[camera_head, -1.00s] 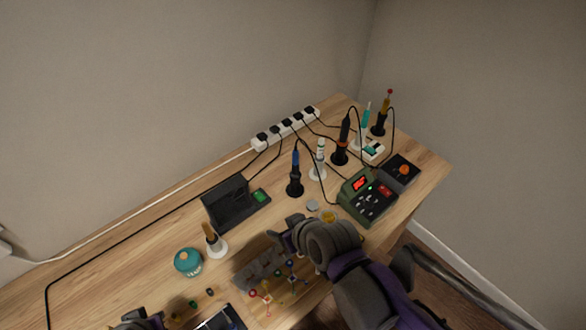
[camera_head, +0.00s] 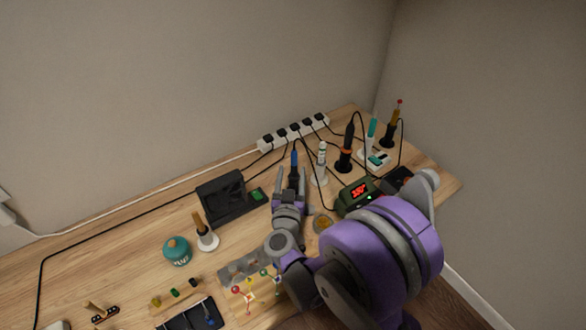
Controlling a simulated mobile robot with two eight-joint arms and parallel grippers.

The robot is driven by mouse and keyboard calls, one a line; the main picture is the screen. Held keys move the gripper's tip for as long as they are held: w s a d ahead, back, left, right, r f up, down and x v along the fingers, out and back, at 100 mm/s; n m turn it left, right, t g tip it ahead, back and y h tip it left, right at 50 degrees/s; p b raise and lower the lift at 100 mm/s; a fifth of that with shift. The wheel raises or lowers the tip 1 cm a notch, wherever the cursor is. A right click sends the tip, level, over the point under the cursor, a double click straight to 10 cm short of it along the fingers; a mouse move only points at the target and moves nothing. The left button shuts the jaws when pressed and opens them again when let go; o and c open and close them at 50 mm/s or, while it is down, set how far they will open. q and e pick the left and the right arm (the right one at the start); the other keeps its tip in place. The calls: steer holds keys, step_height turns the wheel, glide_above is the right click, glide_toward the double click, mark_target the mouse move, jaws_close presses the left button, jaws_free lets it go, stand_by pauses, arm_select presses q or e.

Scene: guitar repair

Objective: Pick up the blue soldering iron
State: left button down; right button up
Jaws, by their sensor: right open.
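The blue soldering iron (camera_head: 294,160) stands upright in a black holder at the back middle of the wooden table (camera_head: 130,225). Its blue upper part shows between the fingers of my right gripper (camera_head: 291,180). The right gripper is open, with one finger to the left of the iron and one to the right. The lower part of the holder is mostly hidden by the gripper. I cannot tell whether the fingers touch the iron. My left gripper is not in this view.
A white holder (camera_head: 320,170) with a pale tool stands close to the right, then a black-and-orange iron (camera_head: 346,145). A green station (camera_head: 354,195) with a red display sits in front. A black stand (camera_head: 222,199) is to the left. A white power strip (camera_head: 292,133) lies behind.

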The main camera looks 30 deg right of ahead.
mark_target(293, 161)
steer(key=x, duration=0.4)
steer(key=p+x, duration=0.1)
steer(key=x, duration=0.1)
steer(key=f+x, duration=0.1)
steer(key=x, duration=0.2)
steer(key=shift+w+d+p, duration=0.1)
steer(key=shift+d+p, duration=0.1)
steer(key=shift+p, duration=0.15)
steer(key=shift+c, duration=0.9)
jaws_close()
